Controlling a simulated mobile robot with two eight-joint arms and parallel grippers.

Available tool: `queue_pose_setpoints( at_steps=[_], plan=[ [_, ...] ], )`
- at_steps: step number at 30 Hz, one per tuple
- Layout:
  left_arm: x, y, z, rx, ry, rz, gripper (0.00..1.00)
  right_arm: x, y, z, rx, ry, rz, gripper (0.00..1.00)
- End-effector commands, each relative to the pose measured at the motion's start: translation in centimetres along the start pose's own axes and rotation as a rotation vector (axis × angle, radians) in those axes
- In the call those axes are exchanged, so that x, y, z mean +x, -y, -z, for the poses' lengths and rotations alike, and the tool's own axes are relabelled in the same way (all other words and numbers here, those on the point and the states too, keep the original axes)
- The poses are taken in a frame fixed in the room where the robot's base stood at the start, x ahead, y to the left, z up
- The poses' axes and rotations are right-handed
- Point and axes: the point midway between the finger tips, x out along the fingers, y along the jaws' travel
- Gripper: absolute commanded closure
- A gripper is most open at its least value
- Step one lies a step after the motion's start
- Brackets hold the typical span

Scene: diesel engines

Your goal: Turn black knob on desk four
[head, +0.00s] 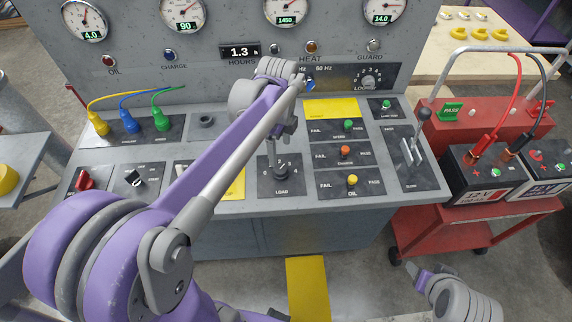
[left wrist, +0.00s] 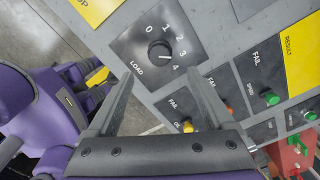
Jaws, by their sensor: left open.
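The black knob (head: 280,172) sits on the LOAD plate of the grey desk, with the numbers 0 to 4 around it. The left wrist view shows the knob (left wrist: 159,51) from above; a pale mark on its lower right side seems to face the 4. My left gripper (head: 272,146) hangs just above the knob and partly covers it in the head view. In the left wrist view its two fingers (left wrist: 161,84) are apart with nothing between them, and the knob appears just beyond the tips. My right gripper (head: 426,274) is low at the right, its jaws unclear.
A yellow lamp (head: 352,180) and an orange lamp (head: 345,150) stand right of the knob. A red switch (head: 84,180) and cable plugs (head: 130,121) are on the left. Levers (head: 413,150) stand farther right, beside the red cart (head: 447,226) with batteries.

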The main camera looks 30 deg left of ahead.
Motion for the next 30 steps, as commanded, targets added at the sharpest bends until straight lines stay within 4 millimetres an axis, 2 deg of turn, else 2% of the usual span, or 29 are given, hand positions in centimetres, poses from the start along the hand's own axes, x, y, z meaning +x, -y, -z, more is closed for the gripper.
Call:
queue_pose_setpoints(
  at_steps=[6, 13, 18, 26, 30],
  plan=[
    [4.4, 0.0, 0.0, -0.001, 0.000, -0.001, 0.14, 0.3, 0.0, -0.4, 0.000, 0.004, 0.000, 0.39],
    [7.9, 0.0, 0.0, -0.001, 0.000, 0.000, 0.14, 0.5, 0.0, -0.7, 0.000, 0.007, 0.000, 0.39],
    [8.9, 0.0, 0.0, -0.001, 0.000, 0.000, 0.14, 0.5, 0.0, -0.8, 0.000, 0.008, 0.000, 0.39],
    [9.0, 0.0, 0.0, -0.002, 0.000, 0.001, 0.14, 0.5, 0.0, -0.7, 0.000, 0.007, 0.000, 0.39],
    [9.0, 0.0, 0.0, -0.002, 0.000, 0.001, 0.36, 0.5, 0.0, -0.7, 0.000, 0.007, 0.000, 0.39]
  ],
)
